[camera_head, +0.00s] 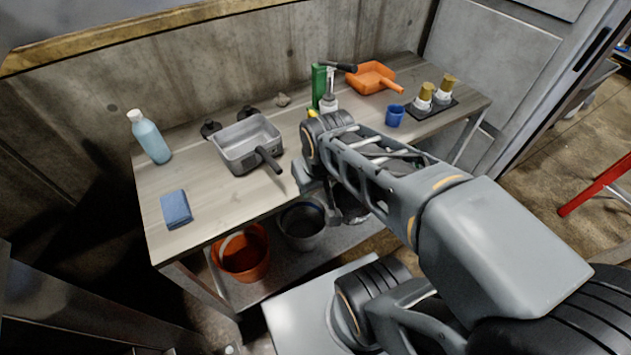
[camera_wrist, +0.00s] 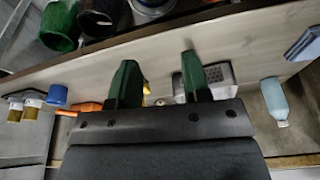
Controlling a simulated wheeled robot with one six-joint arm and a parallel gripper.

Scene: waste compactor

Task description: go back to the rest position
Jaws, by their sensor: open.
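My gripper (camera_wrist: 160,78) shows in the wrist view with its two green fingers apart and nothing between them. In the head view my arm reaches over the front edge of the workbench (camera_head: 155,205), and the gripper end is mostly hidden behind the arm's own links. On the bench stand a grey metal pan (camera_head: 232,150) with a dark handle, a light blue bottle (camera_head: 150,138), a blue sponge (camera_head: 176,208), an orange dustpan (camera_head: 370,78) and a blue cup (camera_head: 395,115). None of these is seen touching my gripper.
A dark tray (camera_head: 437,108) holds two white bottles with gold caps. A green box (camera_head: 318,85) stands behind my arm near a spray bottle (camera_head: 329,101). An orange bucket (camera_head: 243,258) and a grey bucket (camera_head: 302,228) stand on the lower shelf. A red frame (camera_head: 598,183) is at right.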

